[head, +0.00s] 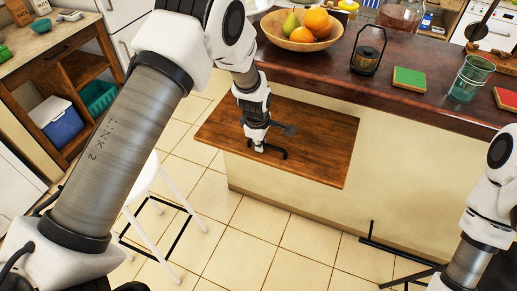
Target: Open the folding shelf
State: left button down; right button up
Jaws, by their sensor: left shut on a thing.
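The folding shelf (320,150) is a brown wooden board on the side of the kitchen island. It juts out below the dark countertop and looks raised, roughly flat, but its exact tilt is hard to tell. My left gripper (265,151) points down at the board, left of its middle. Its dark fingers are shut on a part of the shelf; the exact contact is small and partly hidden by the gripper. My right arm shows at the right edge, but its gripper is not in view.
The island countertop (395,95) holds a fruit bowl (290,38), a lantern (368,55), a green book (409,79) and a glass (470,77). A white stool (150,182) stands left of the shelf. Black bars (385,250) lie low by the island.

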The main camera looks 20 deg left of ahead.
pick_arm(q)
jog(key=shift+r, duration=0.3)
jog(key=shift+w+r, duration=0.2)
jog(key=c, duration=1.5)
grip_release()
jog(key=shift+w+r, duration=0.1)
jog(key=shift+d, duration=0.2)
